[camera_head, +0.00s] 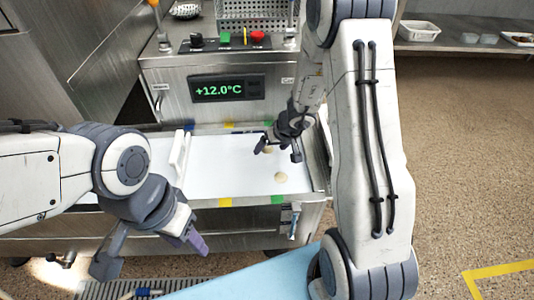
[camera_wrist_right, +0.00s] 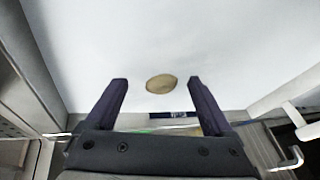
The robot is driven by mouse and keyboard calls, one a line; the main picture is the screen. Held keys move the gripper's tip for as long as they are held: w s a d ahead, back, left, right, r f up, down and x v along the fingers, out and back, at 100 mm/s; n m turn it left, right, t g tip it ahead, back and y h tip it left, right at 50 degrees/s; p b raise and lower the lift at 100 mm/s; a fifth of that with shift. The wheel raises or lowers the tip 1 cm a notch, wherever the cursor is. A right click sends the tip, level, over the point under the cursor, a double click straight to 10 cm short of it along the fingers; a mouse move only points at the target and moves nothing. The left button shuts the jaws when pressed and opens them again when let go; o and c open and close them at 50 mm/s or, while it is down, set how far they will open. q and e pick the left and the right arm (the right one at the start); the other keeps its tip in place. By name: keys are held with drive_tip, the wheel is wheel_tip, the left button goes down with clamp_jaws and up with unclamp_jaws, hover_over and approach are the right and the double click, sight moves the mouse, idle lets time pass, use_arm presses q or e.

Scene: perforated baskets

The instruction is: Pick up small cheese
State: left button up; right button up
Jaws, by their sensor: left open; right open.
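In the right wrist view, one round cheese (camera_wrist_right: 161,84) lies on the white surface, framed between the tips of my open right gripper (camera_wrist_right: 160,82). The fingers do not hold it. My left gripper (camera_head: 152,252) is open and empty, in front of the belt's near edge.
A white bar (camera_head: 180,155) crosses the belt on the left. Metal rails (camera_head: 245,200) with coloured marks edge the belt. A machine housing with a "+12.0°C" display (camera_head: 226,88) stands behind it. A perforated basket (camera_head: 257,12) is at the back. The belt's middle is clear.

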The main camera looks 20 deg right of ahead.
drive_tip(key=shift+c, duration=0.4)
clamp_jaws()
